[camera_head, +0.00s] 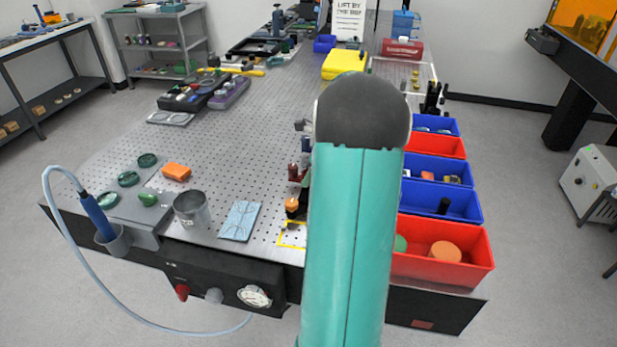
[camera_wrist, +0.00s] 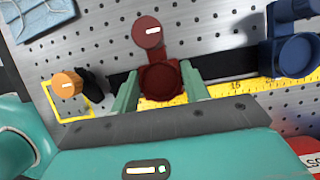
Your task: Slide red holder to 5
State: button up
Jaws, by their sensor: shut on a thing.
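The red holder (camera_wrist: 160,82) is dark red, with a round disc on top of a short post, and stands on the black rail by the yellow ruler (camera_wrist: 222,90). My gripper (camera_wrist: 160,72) is shut on it, with one green finger on each side. In the wrist view a "15" shows on the ruler, to the right of the holder. The mark 5 cannot be made out. In the head view the red holder (camera_head: 294,172) shows beside my arm, which hides my gripper and much of the rail.
A blue holder (camera_wrist: 292,52) stands to the right of the red one in the wrist view. An orange holder (camera_wrist: 67,84) stands to the left, by a yellow outlined square (camera_wrist: 88,108). Red and blue bins (camera_head: 470,272) line the right edge.

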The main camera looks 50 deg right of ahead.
jog(key=o, duration=1.3)
jog(key=shift+r, duration=0.15)
jog(key=v, duration=1.3)
jog(key=shift+s+r, duration=0.2)
jog(key=shift+r, duration=0.05)
jog(key=w+a+r+n+h, duration=0.1)
jog(key=w+a+r+n, duration=0.2)
jog(key=a+n, duration=0.65)
jog(key=w+a+r+n, duration=0.2)
jog(key=w+a+n, duration=0.15)
jog(key=a, duration=1.15)
jog(key=s+a+f+n, duration=0.1)
jog(key=s+a+n, duration=0.2)
jog(key=a+n, duration=0.3)
jog(key=s+a+f+n+t, duration=0.1)
jog(key=s+a+n, duration=0.3)
jog(key=a+n, duration=0.2)
jog(key=s+a+f+n, duration=0.1)
jog(key=s+a+n, duration=0.2)
jog(key=a+n, duration=0.3)
jog(key=shift+s+a+f+t+h, duration=0.1)
jog(key=shift+s+a+h, duration=0.05)
jog(key=shift+a, duration=0.45)
jog(key=shift+s+a+f+t+h, duration=0.1)
jog(key=shift+a, duration=0.55)
jog(key=shift+s+a+f+t+h, duration=0.1)
jog(key=shift+s+a+h, duration=0.05)
jog(key=shift+a, duration=0.45)
